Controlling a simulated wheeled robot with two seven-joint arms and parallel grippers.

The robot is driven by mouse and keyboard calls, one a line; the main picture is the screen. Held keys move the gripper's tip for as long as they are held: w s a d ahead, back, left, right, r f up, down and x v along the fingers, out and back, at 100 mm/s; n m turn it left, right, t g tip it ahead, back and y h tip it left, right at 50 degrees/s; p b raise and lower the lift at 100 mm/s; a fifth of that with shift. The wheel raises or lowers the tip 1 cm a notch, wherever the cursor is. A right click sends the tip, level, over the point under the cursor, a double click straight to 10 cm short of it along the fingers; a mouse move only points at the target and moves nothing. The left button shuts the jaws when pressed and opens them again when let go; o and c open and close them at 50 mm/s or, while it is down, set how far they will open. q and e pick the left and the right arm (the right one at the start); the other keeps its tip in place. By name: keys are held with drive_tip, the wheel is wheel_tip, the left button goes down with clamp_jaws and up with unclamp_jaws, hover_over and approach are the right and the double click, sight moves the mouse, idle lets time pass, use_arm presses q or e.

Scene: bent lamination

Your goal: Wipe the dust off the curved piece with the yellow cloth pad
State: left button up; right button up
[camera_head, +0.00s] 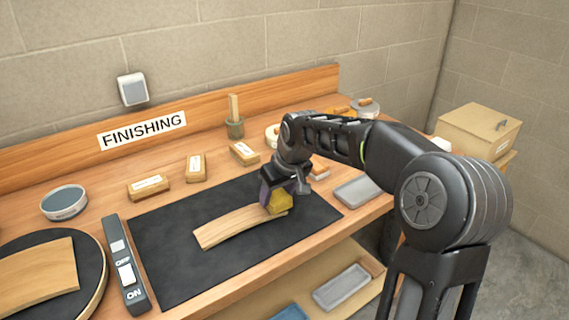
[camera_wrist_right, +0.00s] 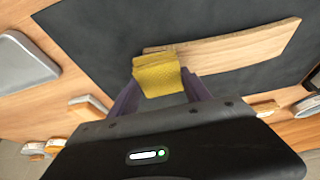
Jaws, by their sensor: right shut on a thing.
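The curved piece (camera_head: 236,228) is a pale bent wooden strip lying on the black mat (camera_head: 180,260). It also shows in the right wrist view (camera_wrist_right: 240,45). My right gripper (camera_head: 278,192) is shut on the yellow cloth pad (camera_head: 280,203), which also shows between the fingers in the right wrist view (camera_wrist_right: 160,74). The pad is at the right end of the curved piece; whether it touches is hard to tell. I cannot make out dust on the visible wood. My left gripper is not in view.
A round dark disc with another curved wooden piece (camera_head: 40,280) is at the left, beside an on/off switch box (camera_head: 125,265). Sanding blocks (camera_head: 148,187) and a round tin (camera_head: 64,202) line the back. A grey tray (camera_head: 357,192) lies right of the mat.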

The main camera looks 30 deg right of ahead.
drive_tip(key=r, duration=0.1)
drive_tip(key=r+p, duration=0.2)
drive_tip(key=r, duration=0.1)
drive_tip(key=shift+a+r, duration=0.1)
drive_tip(key=shift+a, duration=0.15)
drive_tip(key=shift+d+r+p, duration=0.15)
drive_tip(key=shift+r+p, duration=0.35)
drive_tip(key=shift+r, duration=0.15)
drive_tip(key=shift+r+p, duration=1.1)
drive_tip(key=shift+r, duration=0.4)
